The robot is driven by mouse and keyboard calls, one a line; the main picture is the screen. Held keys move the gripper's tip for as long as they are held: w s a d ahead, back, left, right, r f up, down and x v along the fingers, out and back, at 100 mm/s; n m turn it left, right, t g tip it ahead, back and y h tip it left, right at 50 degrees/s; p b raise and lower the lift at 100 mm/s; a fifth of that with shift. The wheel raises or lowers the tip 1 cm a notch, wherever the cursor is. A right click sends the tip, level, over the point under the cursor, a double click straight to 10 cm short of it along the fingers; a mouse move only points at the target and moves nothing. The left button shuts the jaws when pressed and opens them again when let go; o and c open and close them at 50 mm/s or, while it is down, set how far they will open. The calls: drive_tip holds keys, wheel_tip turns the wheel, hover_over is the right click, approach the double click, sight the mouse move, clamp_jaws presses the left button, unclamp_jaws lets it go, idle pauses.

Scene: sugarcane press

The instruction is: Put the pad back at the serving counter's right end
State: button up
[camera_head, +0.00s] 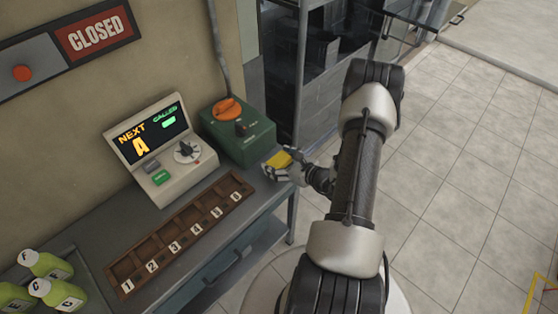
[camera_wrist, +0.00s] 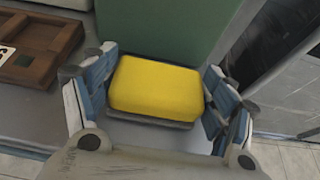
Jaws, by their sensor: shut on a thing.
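The yellow pad (camera_wrist: 157,88) is between the two fingers of my gripper (camera_wrist: 155,95) in the wrist view, with a thin dark layer under its near edge. My gripper is shut on it. In the head view the pad (camera_head: 279,160) and my gripper (camera_head: 284,167) are at the right end of the grey serving counter (camera_head: 215,220), just in front of the green box. I cannot tell whether the pad touches the counter top.
The green box (camera_head: 236,130) with an orange knob stands right behind the pad. A wooden numbered rack (camera_head: 180,232) lies to the left, near a display console (camera_head: 160,150). Several green bottles (camera_head: 45,265) stand at the far left. Tiled floor is open at right.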

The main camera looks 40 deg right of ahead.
drive_tip(key=shift+f, duration=0.2)
drive_tip(key=o, duration=1.2)
drive_tip(key=shift+r, duration=0.1)
drive_tip(key=v, duration=1.2)
